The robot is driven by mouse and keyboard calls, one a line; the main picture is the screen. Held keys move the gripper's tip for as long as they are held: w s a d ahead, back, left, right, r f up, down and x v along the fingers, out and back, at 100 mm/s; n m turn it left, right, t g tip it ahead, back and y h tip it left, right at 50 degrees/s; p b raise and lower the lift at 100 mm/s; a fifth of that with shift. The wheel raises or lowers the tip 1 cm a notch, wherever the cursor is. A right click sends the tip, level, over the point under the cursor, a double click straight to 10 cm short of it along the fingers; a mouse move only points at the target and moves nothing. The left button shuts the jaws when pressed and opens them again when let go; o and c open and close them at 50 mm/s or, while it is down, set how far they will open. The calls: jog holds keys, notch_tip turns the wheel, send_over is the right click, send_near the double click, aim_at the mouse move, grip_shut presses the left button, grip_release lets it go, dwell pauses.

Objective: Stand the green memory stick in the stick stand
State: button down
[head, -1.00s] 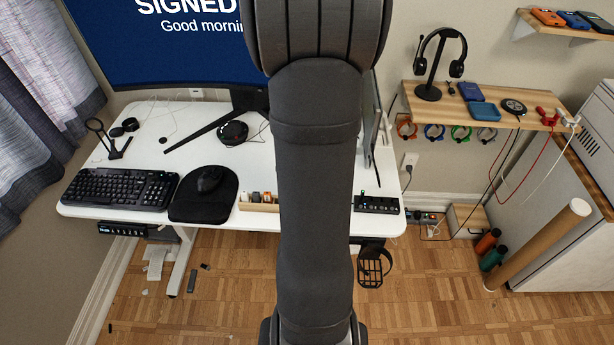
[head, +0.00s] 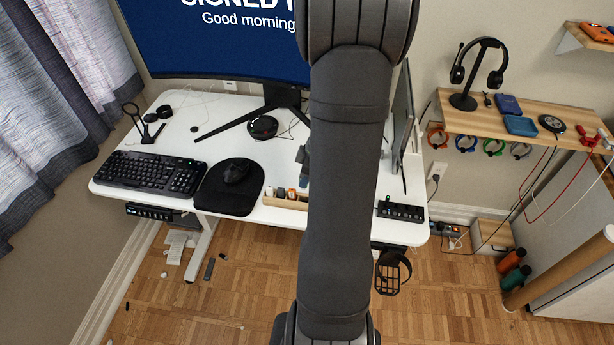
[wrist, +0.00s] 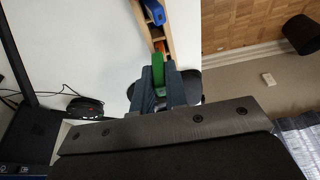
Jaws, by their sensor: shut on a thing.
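The green memory stick (wrist: 158,68) shows in the wrist view between the two blue-grey fingers of my gripper (wrist: 160,82), which is shut on it. Its lower end is hidden by the fingers. In the head view my arm hides the stick, and only a grey part of my gripper end shows left of the arm. A black block with a row of slots (head: 400,211), which looks like the stick stand, lies at the desk's front right edge, right of my arm. I cannot make out its slots clearly.
A wooden tray (head: 285,201) with small coloured items stands at the desk's front edge, partly behind my arm; it also shows in the wrist view (wrist: 168,38). The mouse pad (head: 229,188) and keyboard (head: 150,174) lie left. The monitor foot (head: 240,122) stands behind.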

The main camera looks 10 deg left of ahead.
jog(key=shift+f, duration=3.45)
jog(key=c, duration=1.4)
grip_release()
jog(key=shift+o, duration=0.2)
jog(key=shift+r, duration=0.1)
jog(key=v, duration=1.7)
jog(key=x, duration=1.7)
